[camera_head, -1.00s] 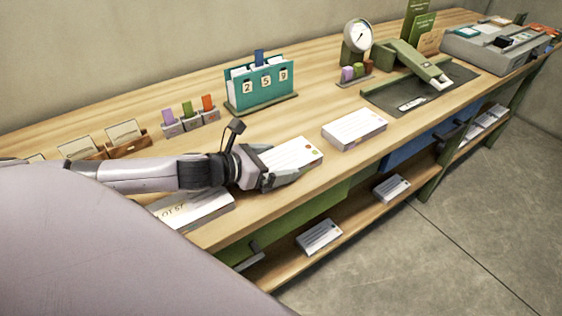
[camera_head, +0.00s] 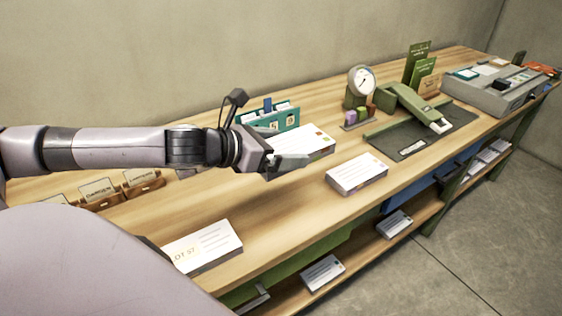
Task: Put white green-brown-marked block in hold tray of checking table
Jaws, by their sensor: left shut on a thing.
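A white block with small green and brown marks on its end (camera_head: 306,142) is in my left gripper (camera_head: 290,162), whose fingers are shut on its near side. The block is raised above the wooden table (camera_head: 280,205), in front of the teal card holder. Part of the block is hidden by the gripper. My right gripper is not in view. I cannot tell which thing is the hold tray.
Another white block (camera_head: 357,174) lies on the table to the right, and one marked block (camera_head: 203,247) lies at the near left. A dark mat (camera_head: 440,125) with a green device, a dial gauge (camera_head: 361,82) and a grey machine (camera_head: 492,92) stand farther right.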

